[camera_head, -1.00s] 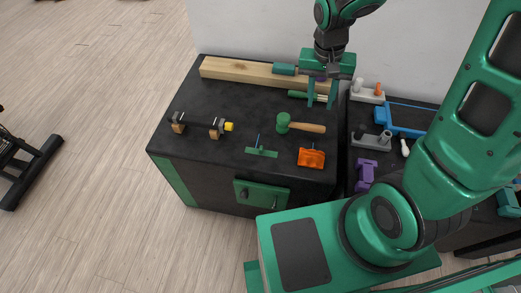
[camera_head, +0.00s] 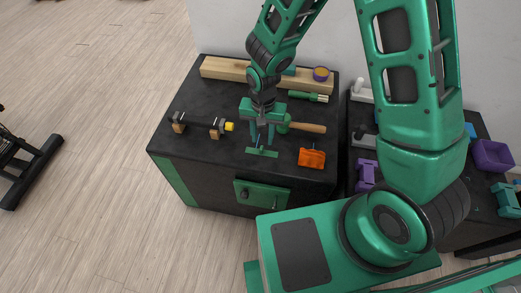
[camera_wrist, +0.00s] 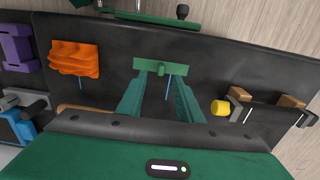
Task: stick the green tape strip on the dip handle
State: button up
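A flat green bar with a small knob and a thin blue rod (camera_wrist: 168,86) lies near the front middle of the dark bench top. The bar (camera_head: 262,153) also shows in the wrist view (camera_wrist: 182,68). I cannot tell for sure whether it is the tape strip or the dip handle's holder. My gripper (camera_head: 262,144) is open and points down just above it. In the wrist view my fingers (camera_wrist: 160,84) stand either side of the blue rod, with nothing held. A purple and orange ring (camera_head: 321,74) sits on the timber at the back.
A green-headed mallet (camera_head: 310,128) lies close right of my gripper, and an orange block (camera_head: 312,159) front right. A black rod on wooden blocks, with a yellow end (camera_head: 229,127), is to the left. A timber (camera_head: 225,69) lines the back.

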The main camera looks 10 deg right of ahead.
aim_at(262, 147)
jog(key=shift+w+a+f, duration=0.1)
jog(key=shift+w+f, duration=0.05)
jog(key=shift+f, duration=2.55)
grip_shut()
